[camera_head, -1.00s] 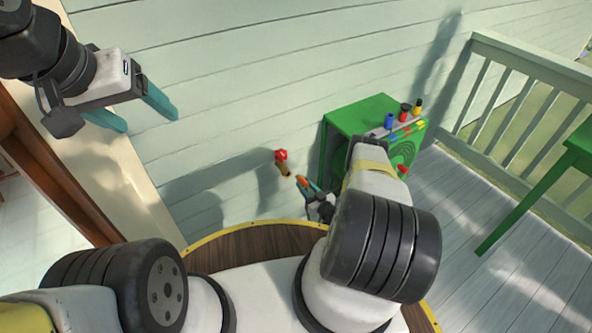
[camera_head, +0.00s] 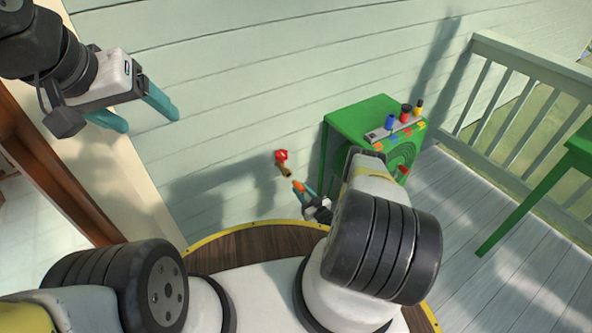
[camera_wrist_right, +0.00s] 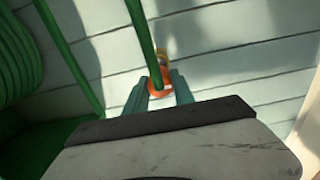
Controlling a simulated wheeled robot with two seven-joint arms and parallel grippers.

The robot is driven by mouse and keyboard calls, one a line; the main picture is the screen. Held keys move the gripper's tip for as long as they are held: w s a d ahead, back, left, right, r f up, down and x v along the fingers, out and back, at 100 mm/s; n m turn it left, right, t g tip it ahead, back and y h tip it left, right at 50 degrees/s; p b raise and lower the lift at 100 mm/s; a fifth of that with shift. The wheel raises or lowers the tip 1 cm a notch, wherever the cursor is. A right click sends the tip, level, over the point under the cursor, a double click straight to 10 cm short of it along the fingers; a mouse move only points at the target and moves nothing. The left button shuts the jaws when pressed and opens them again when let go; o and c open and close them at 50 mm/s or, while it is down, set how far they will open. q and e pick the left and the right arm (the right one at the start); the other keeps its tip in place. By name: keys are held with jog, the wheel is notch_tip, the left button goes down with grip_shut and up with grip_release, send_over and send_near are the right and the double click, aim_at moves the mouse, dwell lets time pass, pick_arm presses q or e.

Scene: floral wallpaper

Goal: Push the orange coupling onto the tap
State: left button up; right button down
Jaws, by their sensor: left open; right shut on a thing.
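The tap (camera_head: 284,168), with a red handle and a brass spout, sticks out of the wall in the head view. My right gripper (camera_head: 304,190) is shut on the orange coupling (camera_head: 298,186), just below and right of the spout. The coupling's end points toward the spout; a small gap seems to show between them. In the right wrist view the orange coupling (camera_wrist_right: 155,88) sits between the teal fingers, with the brass tap (camera_wrist_right: 162,57) just beyond, partly hidden. A green hose-like strip crosses in front of the coupling. My left gripper (camera_head: 148,114) is open and empty at upper left, far from the tap.
A green stand (camera_head: 362,114) with a coiled hose stands right of the tap. Its top carries a grey holder (camera_head: 382,133) with blue, red and yellow fittings. A pale railing (camera_head: 520,95) and green table (camera_head: 545,185) are farther right. The wall left of the tap is clear.

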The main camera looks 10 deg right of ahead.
aim_at(294, 182)
jog(key=shift+x, duration=1.45)
jog(key=shift+x, duration=1.5)
jog(key=c, duration=1)
grip_release()
jog(key=shift+o, duration=0.2)
jog(key=v, duration=0.8)
